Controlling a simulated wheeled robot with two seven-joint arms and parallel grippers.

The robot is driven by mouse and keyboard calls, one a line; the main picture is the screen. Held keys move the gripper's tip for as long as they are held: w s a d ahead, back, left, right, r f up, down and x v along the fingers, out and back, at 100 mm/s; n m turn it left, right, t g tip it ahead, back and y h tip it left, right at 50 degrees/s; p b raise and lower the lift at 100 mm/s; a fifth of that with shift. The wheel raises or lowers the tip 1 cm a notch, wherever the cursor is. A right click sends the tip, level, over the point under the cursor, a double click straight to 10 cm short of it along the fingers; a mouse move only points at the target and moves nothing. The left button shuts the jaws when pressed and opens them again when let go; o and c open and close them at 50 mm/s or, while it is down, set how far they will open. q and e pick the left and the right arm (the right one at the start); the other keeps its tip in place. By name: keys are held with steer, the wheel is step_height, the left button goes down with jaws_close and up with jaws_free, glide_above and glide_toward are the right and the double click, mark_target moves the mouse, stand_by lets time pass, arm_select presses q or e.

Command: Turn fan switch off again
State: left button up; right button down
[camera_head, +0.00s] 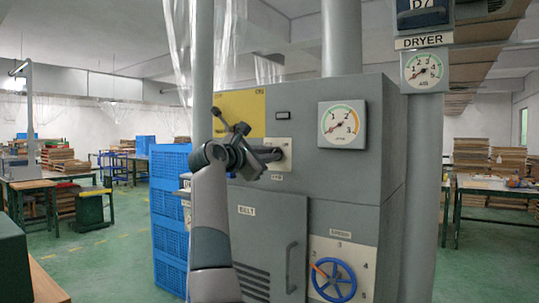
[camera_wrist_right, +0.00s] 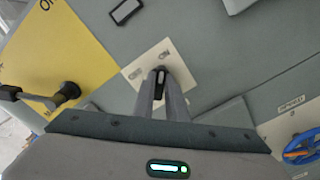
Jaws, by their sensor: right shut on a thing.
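The fan switch sits on a small pale plate (camera_head: 284,146) on the front of the grey machine, above a small label too blurred to read surely. The plate also shows in the right wrist view (camera_wrist_right: 146,73). My right gripper (camera_head: 275,154) reaches in from the left, in front of the plate. In the right wrist view its fingers (camera_wrist_right: 160,78) are closed together on the small dark switch lever (camera_wrist_right: 160,72) at the plate. The fingers hide most of the lever, so I cannot tell its position. My left gripper is not in view.
A yellow panel (camera_head: 254,104) with a black lever (camera_head: 241,129) is left of the plate. A gauge (camera_head: 342,125) is at the upper right. A blue handwheel (camera_head: 345,281) is below. Blue crates (camera_head: 170,205) stand to the left. A grey pipe (camera_head: 425,180) stands right.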

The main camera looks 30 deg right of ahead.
arm_select(q)
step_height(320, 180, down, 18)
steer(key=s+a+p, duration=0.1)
steer(key=p, duration=0.8)
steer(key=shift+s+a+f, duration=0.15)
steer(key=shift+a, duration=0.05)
arm_select(e)
steer(key=shift+w+a+f+n, duration=0.1)
steer(key=shift+w+n, duration=0.05)
steer(key=shift+n, duration=2.8)
steer(key=shift+w+r+n, duration=0.1)
steer(key=shift+n, duration=2.8)
steer(key=shift+w+a+f+n, duration=0.1)
steer(key=shift+w+n, duration=0.05)
steer(key=shift+n, duration=2.8)
steer(key=c, duration=1.8)
jaws_free()
steer(key=shift+o, duration=0.2)
